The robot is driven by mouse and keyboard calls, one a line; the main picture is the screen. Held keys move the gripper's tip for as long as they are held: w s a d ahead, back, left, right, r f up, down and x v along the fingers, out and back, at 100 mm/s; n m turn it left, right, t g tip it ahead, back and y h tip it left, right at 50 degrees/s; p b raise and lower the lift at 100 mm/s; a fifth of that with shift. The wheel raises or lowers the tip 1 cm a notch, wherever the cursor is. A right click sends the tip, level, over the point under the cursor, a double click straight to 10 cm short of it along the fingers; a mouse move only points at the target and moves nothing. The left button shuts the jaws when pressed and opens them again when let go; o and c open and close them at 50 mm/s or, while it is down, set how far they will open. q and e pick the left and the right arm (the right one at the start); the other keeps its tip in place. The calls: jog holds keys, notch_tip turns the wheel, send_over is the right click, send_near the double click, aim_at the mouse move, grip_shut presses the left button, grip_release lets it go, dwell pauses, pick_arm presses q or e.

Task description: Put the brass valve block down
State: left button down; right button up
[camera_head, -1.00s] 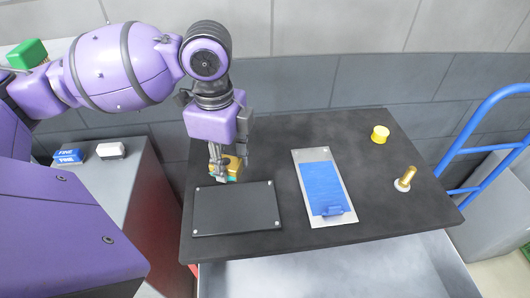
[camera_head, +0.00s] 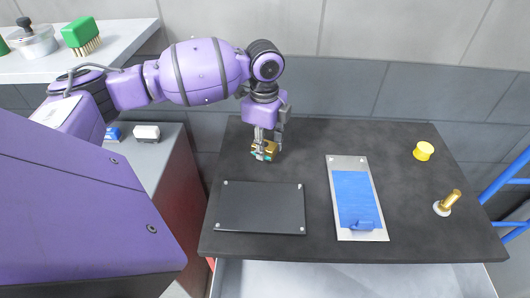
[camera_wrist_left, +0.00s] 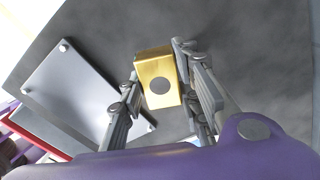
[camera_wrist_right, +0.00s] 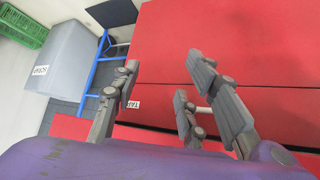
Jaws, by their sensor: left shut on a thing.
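The brass valve block (camera_head: 266,147) is a gold-coloured block with a teal part low on it in the head view. My left gripper (camera_head: 265,150) is shut on it, at the back left of the dark table, behind the black plate. In the left wrist view the block (camera_wrist_left: 158,78) sits between the fingers of my left gripper (camera_wrist_left: 156,82), a dark round hole facing the camera. Whether its underside touches the table I cannot tell. My right gripper (camera_wrist_right: 160,98) shows only in the right wrist view, its fingers apart with nothing between them, in front of red panels.
On the dark table (camera_head: 310,155) lie a black plate with corner studs (camera_head: 260,208) and a metal plate with a blue sheet (camera_head: 354,200). Table between block and blue sheet is clear.

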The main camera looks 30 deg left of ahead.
pick_arm(q)
jog(key=shift+f, duration=1.5)
jog(key=shift+f, duration=0.15)
jog(key=c, duration=1.3)
grip_release()
notch_tip(320, 180, up, 12)
jog(key=shift+r, duration=0.1)
